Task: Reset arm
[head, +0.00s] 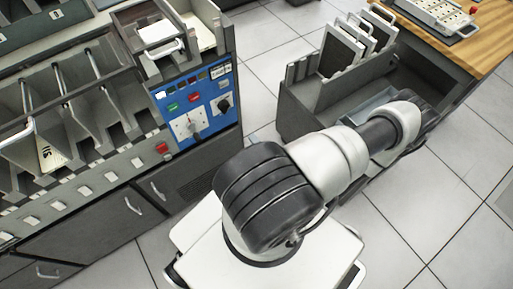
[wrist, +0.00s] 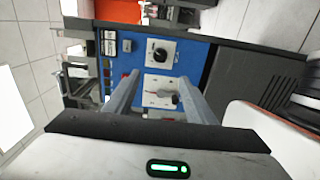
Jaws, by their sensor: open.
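My arm, white with dark grey joints, reaches from my base at the bottom middle of the head view toward the upper right. My gripper (wrist: 159,77) shows in the wrist view as two grey fingers, apart and with nothing held between them. Beyond the fingers, the blue control panel (wrist: 197,52) appears turned on its side, with a black knob and a lever switch on white plates. In the head view I cannot clearly make out the gripper; the end of my arm hides it or blends with the open grey bin.
The machine with the blue panel (head: 220,107) stands left of my arm, with a card sorter's slots (head: 82,90) further left. A grey open bin (head: 300,103) holding white-edged frames (head: 345,48) stands beside a wooden table (head: 492,40). Tiled floor (head: 455,215) is clear at the lower right.

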